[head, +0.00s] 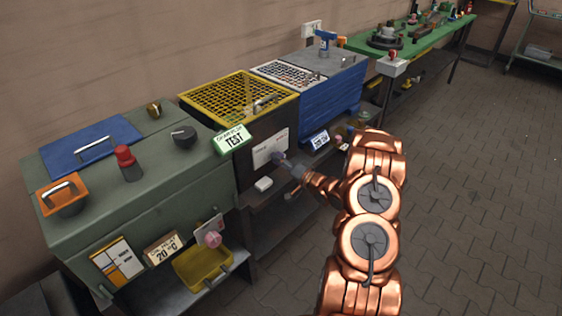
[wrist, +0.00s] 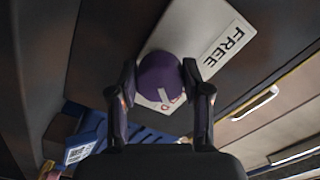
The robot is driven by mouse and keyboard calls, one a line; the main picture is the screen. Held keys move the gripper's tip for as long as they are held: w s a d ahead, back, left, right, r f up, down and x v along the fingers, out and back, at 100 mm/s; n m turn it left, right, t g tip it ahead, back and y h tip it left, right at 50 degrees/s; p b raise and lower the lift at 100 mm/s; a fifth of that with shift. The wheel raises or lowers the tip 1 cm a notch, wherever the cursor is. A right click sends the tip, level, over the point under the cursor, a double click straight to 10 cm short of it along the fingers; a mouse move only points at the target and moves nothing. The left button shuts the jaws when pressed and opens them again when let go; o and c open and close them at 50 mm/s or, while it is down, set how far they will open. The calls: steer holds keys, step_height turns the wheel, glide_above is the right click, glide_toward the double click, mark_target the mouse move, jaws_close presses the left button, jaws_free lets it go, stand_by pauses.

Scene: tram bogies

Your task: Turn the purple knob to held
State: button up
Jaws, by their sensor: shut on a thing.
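The purple knob (wrist: 160,78) is round and sits on a white plate (wrist: 195,25) on a dark front panel. My gripper (wrist: 159,74) is shut on the knob, with one finger on each side. A pale line shows at the knob's lower part in the wrist view. The black word FREE is readable on the plate at upper right; red lettering below the knob is mostly hidden. In the head view the knob (head: 278,157) is small at the plate's lower right, with my gripper (head: 284,161) reaching it from the right.
A green TEST sign (head: 232,139) stands left of the plate. A yellow mesh top (head: 238,98) lies above the dark panel. A green cabinet (head: 150,160) is on the left; open floor (head: 470,200) lies right.

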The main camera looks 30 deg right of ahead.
steer(key=o, duration=1.2)
steer(key=shift+c, duration=0.2)
steer(key=v, duration=1.2)
steer(key=shift+w+r, duration=0.1)
